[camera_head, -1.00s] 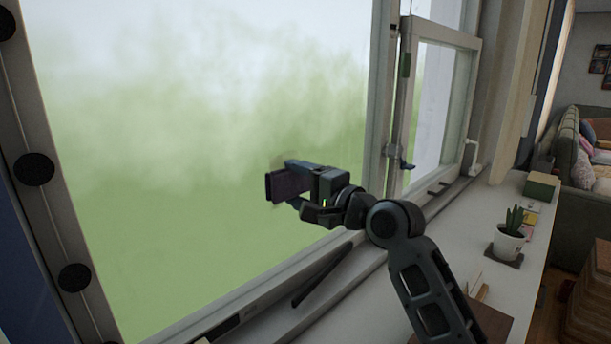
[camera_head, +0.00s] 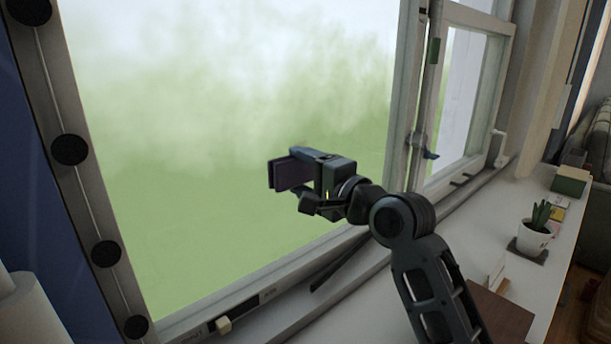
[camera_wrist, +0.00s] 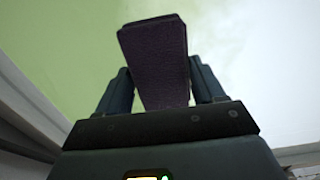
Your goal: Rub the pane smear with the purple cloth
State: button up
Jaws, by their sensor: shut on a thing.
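My gripper (camera_head: 305,177) is shut on the purple cloth (camera_head: 284,174), a dark folded piece that sticks out past the fingers. The cloth also shows in the wrist view (camera_wrist: 155,60), between the two fingers. Both are in front of the large window pane (camera_head: 200,220), at its lower right part. I cannot tell whether the cloth touches the glass. No distinct smear can be made out on the pane; the cloth and gripper hide part of it.
A white sill (camera_head: 480,240) runs along the right, with a potted cactus (camera_head: 536,232) and a green box (camera_head: 571,180) on it. A window handle (camera_head: 430,155) juts out on the right frame. A rail with black discs (camera_head: 70,149) stands at the left.

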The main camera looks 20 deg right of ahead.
aim_at(346, 146)
jog(key=shift+r, duration=0.5)
jog(key=shift+w+d+b, duration=0.55)
jog(key=shift+w+d, duration=0.25)
jog(key=shift+d, duration=1.65)
jog(key=shift+w+d+b, duration=0.6)
jog(key=shift+w+d, duration=0.15)
jog(key=shift+d, duration=1.65)
jog(key=shift+w+d+b, duration=0.55)
jog(key=shift+w+d, duration=0.25)
jog(key=shift+d, duration=1.65)
jog(key=shift+p+v, duration=0.7)
jog(key=shift+v, duration=2.3)
jog(key=v, duration=0.3)
jog(key=shift+p, duration=0.3)
